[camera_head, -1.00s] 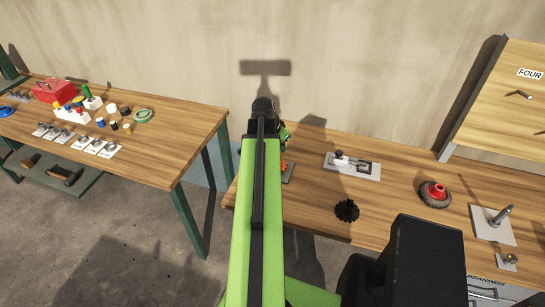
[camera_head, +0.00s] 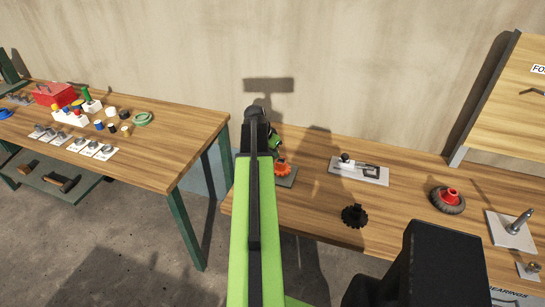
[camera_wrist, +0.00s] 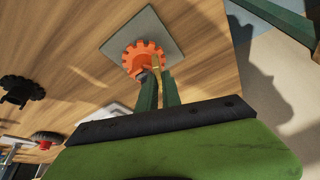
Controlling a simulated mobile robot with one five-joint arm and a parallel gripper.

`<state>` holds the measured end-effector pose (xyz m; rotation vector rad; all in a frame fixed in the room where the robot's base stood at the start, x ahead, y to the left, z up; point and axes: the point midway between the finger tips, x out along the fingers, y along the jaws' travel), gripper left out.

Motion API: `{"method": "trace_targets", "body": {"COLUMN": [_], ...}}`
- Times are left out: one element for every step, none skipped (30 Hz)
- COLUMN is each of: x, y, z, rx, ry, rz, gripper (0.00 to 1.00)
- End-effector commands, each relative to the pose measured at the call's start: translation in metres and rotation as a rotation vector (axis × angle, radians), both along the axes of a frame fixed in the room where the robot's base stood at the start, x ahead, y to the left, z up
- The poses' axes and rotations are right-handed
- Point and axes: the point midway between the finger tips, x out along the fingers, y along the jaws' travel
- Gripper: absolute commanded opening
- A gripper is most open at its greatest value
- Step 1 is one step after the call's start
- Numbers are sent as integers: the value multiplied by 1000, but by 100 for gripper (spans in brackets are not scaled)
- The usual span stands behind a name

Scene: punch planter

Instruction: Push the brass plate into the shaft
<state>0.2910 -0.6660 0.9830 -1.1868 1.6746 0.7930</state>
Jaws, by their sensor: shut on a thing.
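In the wrist view an orange toothed gear (camera_wrist: 143,53) sits on a grey square base (camera_wrist: 160,25) on the bench. A grey-dark stub, perhaps the shaft, shows at the gear's near side. My gripper (camera_wrist: 158,78) has two green fingers close together, shut on a thin brass-coloured piece (camera_wrist: 157,62), which looks like the brass plate. Its tip overlaps the gear in this view; I cannot tell whether it touches. In the head view the orange gear (camera_head: 283,169) and its grey base (camera_head: 287,181) show right of my arm, which hides most of the gripper.
On the same bench are a black gear (camera_head: 354,215), a grey plate with a slot and knob (camera_head: 372,174), a red-hubbed wheel (camera_head: 447,199) and a plate with an upright pin (camera_head: 503,234). A second bench (camera_head: 180,130) with small parts stands left, across a gap.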

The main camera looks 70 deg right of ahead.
Motion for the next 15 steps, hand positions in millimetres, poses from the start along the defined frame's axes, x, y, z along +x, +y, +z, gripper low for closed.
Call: {"method": "trace_targets", "body": {"x": [0, 0, 0, 0, 0, 0, 0, 0, 0, 0, 1, 0, 1, 1, 1], "y": [0, 0, 0, 0, 0, 0, 0, 0, 0, 0, 0, 0, 0, 0, 0], "z": [1, 1, -1, -2, -4, -5, -6, -7, -8, -9, -10, -11, -12, -12, -12], "rx": [0, 0, 0, 0, 0, 0, 0, 0, 0, 0, 0, 0, 0, 0, 0], "ry": [0, 0, 0, 0, 0, 0, 0, 0, 0, 0, 0, 0, 0, 0, 0], "rz": [0, 0, 0, 0, 0, 1, 1, 1, 1, 1, 1, 1, 1, 1, 1], "gripper": [0, 0, 0, 0, 0, 0, 0, 0, 0, 0, 0, 0, 0, 0, 0]}}
